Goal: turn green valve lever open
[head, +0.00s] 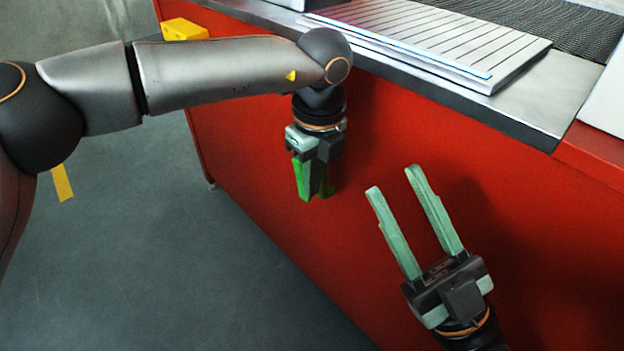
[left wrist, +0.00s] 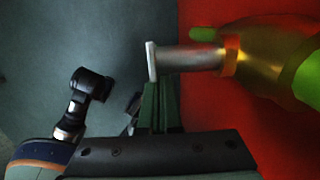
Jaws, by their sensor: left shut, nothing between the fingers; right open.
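The valve shows in the left wrist view with a brass body (left wrist: 262,55), a grey metal stem with a pale end plate (left wrist: 151,62), and bright green lever parts (left wrist: 308,82) at the right edge. In the head view a bright green piece, probably the lever (head: 303,182), shows at my left gripper (head: 314,190), which hides most of the valve. My left gripper is shut and empty; its dark green fingers (left wrist: 160,90) are close beside the stem, and I cannot tell if they touch. My right gripper (head: 392,180) is open and empty, to the right before the red panel.
The red panel (head: 290,230) is the side of the conveyor. Above it are a metal ledge (head: 520,112), a slatted white plate (head: 430,40) and the dark mesh belt (head: 560,30). A yellow block (head: 183,29) sits at the upper left.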

